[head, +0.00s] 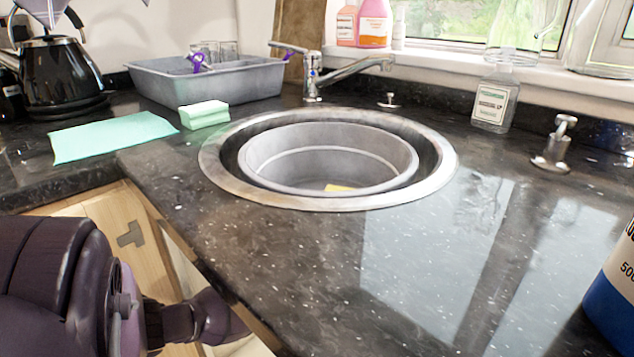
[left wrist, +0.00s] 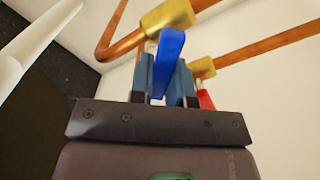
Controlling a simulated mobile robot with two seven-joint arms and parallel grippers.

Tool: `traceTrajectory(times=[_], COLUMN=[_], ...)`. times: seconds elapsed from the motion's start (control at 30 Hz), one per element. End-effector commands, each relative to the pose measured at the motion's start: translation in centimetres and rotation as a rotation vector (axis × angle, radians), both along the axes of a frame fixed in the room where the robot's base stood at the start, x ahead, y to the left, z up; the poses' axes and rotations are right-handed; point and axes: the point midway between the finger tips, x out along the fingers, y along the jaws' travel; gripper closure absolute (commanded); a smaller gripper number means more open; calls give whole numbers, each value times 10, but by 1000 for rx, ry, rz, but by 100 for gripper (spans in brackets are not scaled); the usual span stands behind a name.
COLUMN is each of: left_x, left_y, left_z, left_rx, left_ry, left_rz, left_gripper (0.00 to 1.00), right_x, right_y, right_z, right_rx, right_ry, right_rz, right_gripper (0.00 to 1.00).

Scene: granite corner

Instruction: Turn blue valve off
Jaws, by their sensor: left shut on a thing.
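The blue valve (left wrist: 170,50) shows in the left wrist view as a flat blue lever in front of a brass fitting on copper pipe. My left gripper (left wrist: 163,78) is shut on this lever, with one finger on each side. A red valve handle (left wrist: 205,98) shows just right of the fingers, partly hidden behind the gripper. In the head view my left arm reaches in at the lower left, beside the front edge of the counter, and its gripper is hidden there. My right gripper is in neither view.
Copper pipes (left wrist: 262,47) with brass fittings run along a pale wall around the gripper. A white pipe (left wrist: 40,45) is at the left. Above, the dark counter (head: 290,260) holds a round sink (head: 215,168), a sponge (head: 204,114) and a grey tub (head: 245,88).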

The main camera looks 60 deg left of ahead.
Motion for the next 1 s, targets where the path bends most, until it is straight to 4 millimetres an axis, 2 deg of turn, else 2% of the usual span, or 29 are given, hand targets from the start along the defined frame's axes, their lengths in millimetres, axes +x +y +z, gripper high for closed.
traceTrajectory(times=[0.03, 0.6, 1.0], left_x=[-2, -3, -3], left_y=[1, 8, 8], left_z=[-5, -19, -25], left_rx=[-35, -522, -700], left_ry=[-3, -124, -168], left_rz=[-2, 0, -1], left_gripper=[100, 100, 100], right_x=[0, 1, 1], right_y=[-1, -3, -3], right_z=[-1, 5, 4], right_rx=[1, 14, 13], right_ry=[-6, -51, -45], right_rz=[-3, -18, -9], right_gripper=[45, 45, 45])
